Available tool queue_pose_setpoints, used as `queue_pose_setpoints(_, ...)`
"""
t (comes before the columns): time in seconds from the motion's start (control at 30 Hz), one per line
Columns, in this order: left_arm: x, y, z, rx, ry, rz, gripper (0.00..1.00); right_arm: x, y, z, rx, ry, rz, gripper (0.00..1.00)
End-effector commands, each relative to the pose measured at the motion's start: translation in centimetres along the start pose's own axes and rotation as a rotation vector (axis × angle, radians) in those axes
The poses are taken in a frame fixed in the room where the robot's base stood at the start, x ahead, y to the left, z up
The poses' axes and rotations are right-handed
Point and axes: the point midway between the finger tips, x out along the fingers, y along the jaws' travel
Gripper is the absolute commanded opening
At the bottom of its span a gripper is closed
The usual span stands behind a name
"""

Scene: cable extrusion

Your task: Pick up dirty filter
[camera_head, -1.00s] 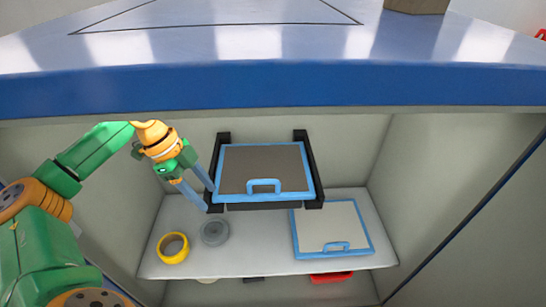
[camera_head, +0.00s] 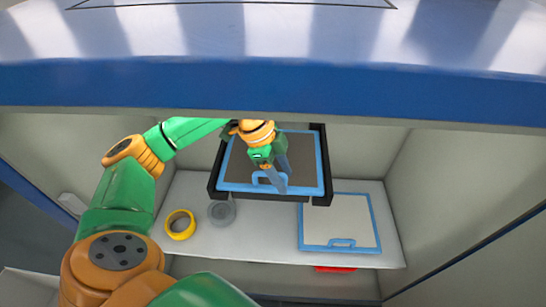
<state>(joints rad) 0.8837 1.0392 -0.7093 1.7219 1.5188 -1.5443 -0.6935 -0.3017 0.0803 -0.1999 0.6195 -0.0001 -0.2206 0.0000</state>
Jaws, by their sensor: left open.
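The dirty filter (camera_head: 305,160) is a dark grey-brown panel with a blue frame and a blue handle at its front edge. It sits in a black holder (camera_head: 320,199) above the shelf. My left gripper (camera_head: 277,185) is open over the front of this filter, with its blue-grey fingers at the handle. The fingers partly cover the handle, and I cannot tell whether they touch it. A lighter filter (camera_head: 338,221) with a blue frame and handle lies on the shelf at the right. My right gripper is not in view.
The shelf (camera_head: 265,228) also carries a yellow tape ring (camera_head: 180,224) and a grey round object (camera_head: 221,212) at the left. A red object (camera_head: 335,268) shows below the shelf. Cabinet walls close in on both sides, and a blue-edged top (camera_head: 270,88) overhangs.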

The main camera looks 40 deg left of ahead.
Motion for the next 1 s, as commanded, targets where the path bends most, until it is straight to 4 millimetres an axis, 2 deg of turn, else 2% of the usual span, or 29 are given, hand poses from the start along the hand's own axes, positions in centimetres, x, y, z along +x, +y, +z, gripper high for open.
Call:
queue_pose_setpoints(0.07, 0.91, 0.03, 0.09, 0.000, 0.000, 0.000, 0.55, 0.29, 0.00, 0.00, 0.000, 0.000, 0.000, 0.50)
queue_pose_setpoints(0.27, 0.97, 0.01, 0.07, 0.000, 0.001, -0.001, 0.55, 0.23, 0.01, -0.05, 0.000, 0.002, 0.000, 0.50)
queue_pose_setpoints(0.47, 0.94, 0.00, 0.09, 0.000, 0.000, -0.001, 0.04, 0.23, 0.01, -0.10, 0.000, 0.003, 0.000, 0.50)
queue_pose_setpoints(0.5, 0.94, 0.00, 0.09, 0.000, 0.000, -0.001, 0.00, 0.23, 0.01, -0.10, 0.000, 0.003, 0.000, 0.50)
queue_pose_setpoints(1.0, 0.94, 0.02, 0.09, 0.001, 0.001, 0.000, 0.00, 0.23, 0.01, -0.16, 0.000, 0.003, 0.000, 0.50)
